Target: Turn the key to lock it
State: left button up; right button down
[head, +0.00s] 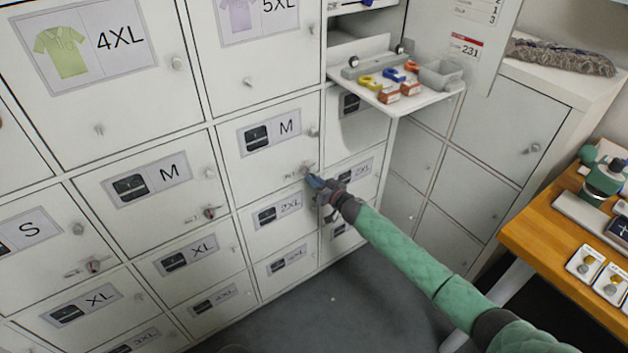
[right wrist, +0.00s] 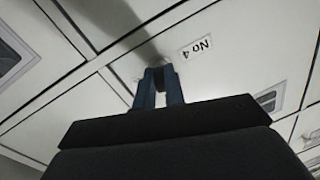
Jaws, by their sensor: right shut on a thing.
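My right gripper (head: 316,182) reaches in from the lower right to the lower right corner of the white "M" locker door (head: 262,166). Its blue fingers are shut on the key at the lock (head: 308,168). The fingers hide most of the key, so I cannot tell its angle. In the right wrist view the two fingers (right wrist: 160,86) point at the white door, close together on a small dark piece. A "No 4" tag (right wrist: 196,48) is on the door beside them. The door looks flush with its neighbours. My left gripper is not in view.
An open shelf (head: 400,100) with small coloured items sticks out above and right of my right gripper. A wooden table (head: 560,245) stands at the right. The grey floor (head: 335,310) is clear.

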jog(key=shift+w+r, duration=0.1)
jog(key=shift+r, duration=0.15)
dwell(0.3)
jog(key=n+p, duration=0.1)
jog(key=n, duration=0.1)
jog(key=shift+r+n, duration=0.1)
jog(key=shift+n, duration=0.2)
jog(key=shift+w+n, duration=0.1)
jog(key=shift+n, duration=0.5)
